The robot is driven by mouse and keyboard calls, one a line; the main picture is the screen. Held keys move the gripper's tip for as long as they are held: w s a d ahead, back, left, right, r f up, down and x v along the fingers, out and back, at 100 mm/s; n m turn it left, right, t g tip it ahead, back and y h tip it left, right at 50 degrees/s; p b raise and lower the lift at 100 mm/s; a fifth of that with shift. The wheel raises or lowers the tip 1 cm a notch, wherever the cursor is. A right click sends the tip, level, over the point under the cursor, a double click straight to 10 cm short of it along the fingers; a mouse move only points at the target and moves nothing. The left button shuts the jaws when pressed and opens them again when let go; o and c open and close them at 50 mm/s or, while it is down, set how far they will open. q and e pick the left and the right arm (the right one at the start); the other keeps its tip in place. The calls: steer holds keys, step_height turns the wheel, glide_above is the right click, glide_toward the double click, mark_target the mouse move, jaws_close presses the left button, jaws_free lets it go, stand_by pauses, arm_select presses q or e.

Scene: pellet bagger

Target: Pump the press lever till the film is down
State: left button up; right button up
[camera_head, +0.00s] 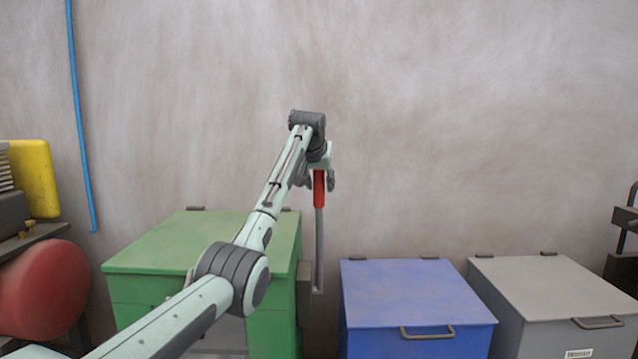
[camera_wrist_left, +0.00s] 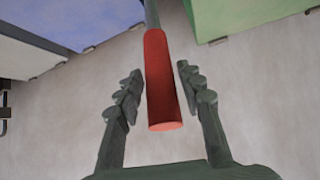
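The press lever is a grey rod (camera_head: 319,250) with a red grip (camera_head: 319,192) at its top. It stands upright at the right side of the green box (camera_head: 190,240). My left gripper (camera_head: 320,182) is at the red grip, its fingers pointing down on either side of it. In the left wrist view the red grip (camera_wrist_left: 163,85) lies between the open fingers of the left gripper (camera_wrist_left: 159,75), with a gap on each side. I cannot make out any film. My right gripper is not in view.
A blue box (camera_head: 410,290) and a grey box (camera_head: 545,285), both lidded with front handles, stand right of the lever. A red rounded tank (camera_head: 45,290) and a yellow part (camera_head: 35,175) are at the left. A blue pipe (camera_head: 80,120) runs down the bare wall.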

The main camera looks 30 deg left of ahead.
arm_select(q)
steer(key=shift+o, duration=0.5)
steer(key=shift+s+r, duration=0.15)
steer(key=shift+r, duration=0.1)
steer(key=v, duration=1.1)
steer(key=shift+s+d, duration=0.15)
steer(key=shift+r, duration=0.1)
